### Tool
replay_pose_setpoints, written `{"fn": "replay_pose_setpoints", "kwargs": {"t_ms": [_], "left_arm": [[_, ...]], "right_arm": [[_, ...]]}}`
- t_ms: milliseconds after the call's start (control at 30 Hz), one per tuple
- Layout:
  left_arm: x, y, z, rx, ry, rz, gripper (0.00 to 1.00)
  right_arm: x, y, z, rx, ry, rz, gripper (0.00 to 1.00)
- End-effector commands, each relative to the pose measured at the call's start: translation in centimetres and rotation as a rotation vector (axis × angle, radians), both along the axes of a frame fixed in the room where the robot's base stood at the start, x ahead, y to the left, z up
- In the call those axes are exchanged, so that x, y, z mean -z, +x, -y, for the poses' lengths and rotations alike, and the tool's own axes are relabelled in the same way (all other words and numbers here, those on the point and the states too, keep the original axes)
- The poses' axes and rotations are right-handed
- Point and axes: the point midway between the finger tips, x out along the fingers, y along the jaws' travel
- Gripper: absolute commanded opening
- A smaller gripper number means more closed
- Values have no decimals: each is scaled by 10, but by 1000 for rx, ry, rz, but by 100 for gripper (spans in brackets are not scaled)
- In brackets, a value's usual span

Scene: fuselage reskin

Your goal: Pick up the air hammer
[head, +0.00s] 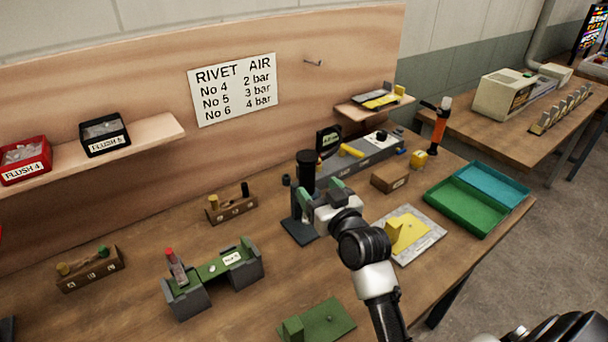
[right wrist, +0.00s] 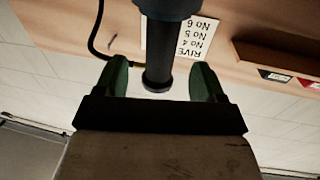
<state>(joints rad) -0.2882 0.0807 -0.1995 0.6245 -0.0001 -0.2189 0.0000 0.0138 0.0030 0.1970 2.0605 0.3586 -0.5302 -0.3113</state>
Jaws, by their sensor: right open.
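What looks like the air hammer (head: 306,168) is a dark upright cylinder at a black stand (head: 298,230) near the middle of the bench. In the right wrist view, its dark barrel (right wrist: 159,72) shows between my fingers, with a wider dark blue part above it. My right gripper (head: 316,200) is open, with its green fingers on either side of the barrel. Gaps show between the barrel and both fingers (right wrist: 160,82). My gripper and wrist hide part of the tool and stand in the head view. My left gripper is not in view.
A green fixture (head: 225,262) stands front left, and a yellow piece on a grey plate (head: 425,238) lies right of my wrist. A brown box (head: 390,178) and a green tray (head: 465,208) are further right. A dark hose (right wrist: 97,40) hangs beside the tool.

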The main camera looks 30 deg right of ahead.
Motion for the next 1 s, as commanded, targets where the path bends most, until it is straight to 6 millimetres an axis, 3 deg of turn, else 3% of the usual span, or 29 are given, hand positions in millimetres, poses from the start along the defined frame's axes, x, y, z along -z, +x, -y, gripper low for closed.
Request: {"fn": "replay_pose_setpoints", "kwargs": {"t_ms": [100,200,633,967,1000], "left_arm": [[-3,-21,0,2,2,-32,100],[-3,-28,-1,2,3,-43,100],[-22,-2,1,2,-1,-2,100],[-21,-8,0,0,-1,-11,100],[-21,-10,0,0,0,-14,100]], "right_arm": [[-1,17,0,0,0,0,70],[-1,24,0,0,0,-1,70],[-6,72,0,0,0,-2,70],[-4,77,1,0,-1,-2,70],[-4,77,1,0,-1,-2,64]]}}
